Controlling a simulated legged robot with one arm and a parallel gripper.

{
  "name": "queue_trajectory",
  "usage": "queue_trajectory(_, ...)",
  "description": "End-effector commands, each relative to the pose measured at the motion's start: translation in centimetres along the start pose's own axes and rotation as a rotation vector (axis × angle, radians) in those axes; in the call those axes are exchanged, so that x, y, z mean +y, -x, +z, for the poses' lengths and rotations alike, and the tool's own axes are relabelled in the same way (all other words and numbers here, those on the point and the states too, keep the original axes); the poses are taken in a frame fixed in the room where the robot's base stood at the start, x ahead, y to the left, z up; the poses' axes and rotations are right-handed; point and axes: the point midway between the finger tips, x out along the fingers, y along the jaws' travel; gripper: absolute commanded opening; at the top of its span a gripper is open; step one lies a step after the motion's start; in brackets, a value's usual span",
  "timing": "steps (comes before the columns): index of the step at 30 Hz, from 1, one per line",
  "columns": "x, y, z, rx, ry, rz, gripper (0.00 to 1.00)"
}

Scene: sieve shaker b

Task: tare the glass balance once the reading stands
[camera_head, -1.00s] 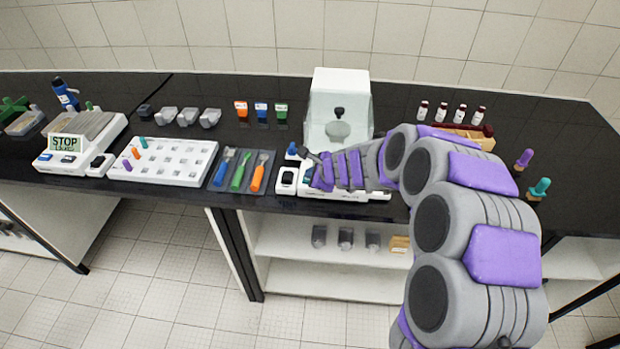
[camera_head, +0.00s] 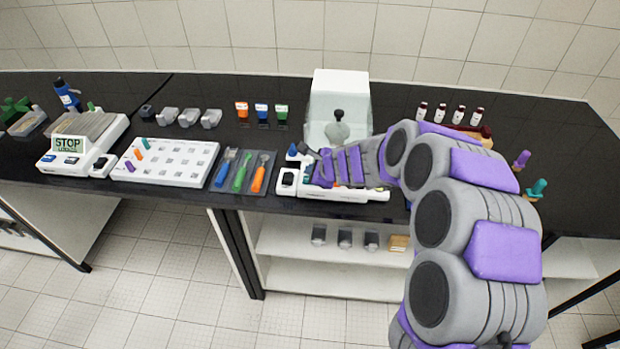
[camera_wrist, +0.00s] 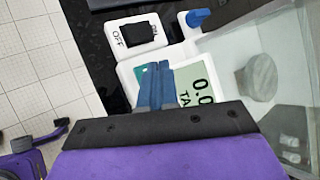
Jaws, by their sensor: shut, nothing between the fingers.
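The glass balance (camera_head: 358,105) is a white unit with a clear glass chamber at the bench's middle. In the wrist view its lit display (camera_wrist: 205,88) shows "0.0" and the letters "TA"; the rest is hidden by my gripper. My gripper (camera_wrist: 155,70) is shut and empty, its blue fingers together over the balance's front panel. A green-teal patch (camera_wrist: 142,76) shows beside the fingertips, mostly covered; I cannot tell whether they touch it. Through the glass, a grey rounded piece (camera_wrist: 258,76) stands in the chamber. In the head view my arm hides much of the front panel.
A black ON/OFF rocker switch (camera_wrist: 139,31) and a blue knob (camera_wrist: 197,18) sit near my fingers. Small bottles (camera_head: 440,112) stand at the right.

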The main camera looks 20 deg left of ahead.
Motion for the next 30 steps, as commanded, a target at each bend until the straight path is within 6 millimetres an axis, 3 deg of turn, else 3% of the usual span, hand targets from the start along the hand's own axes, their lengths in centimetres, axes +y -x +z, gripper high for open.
queue_trajectory(15, -2.4, 3.3, 2.4, 0.0, 0.001, 0.0, 0.0)
queue_trajectory(30, -2.4, 3.2, 2.4, 0.0, 0.0, 0.0, 0.0)
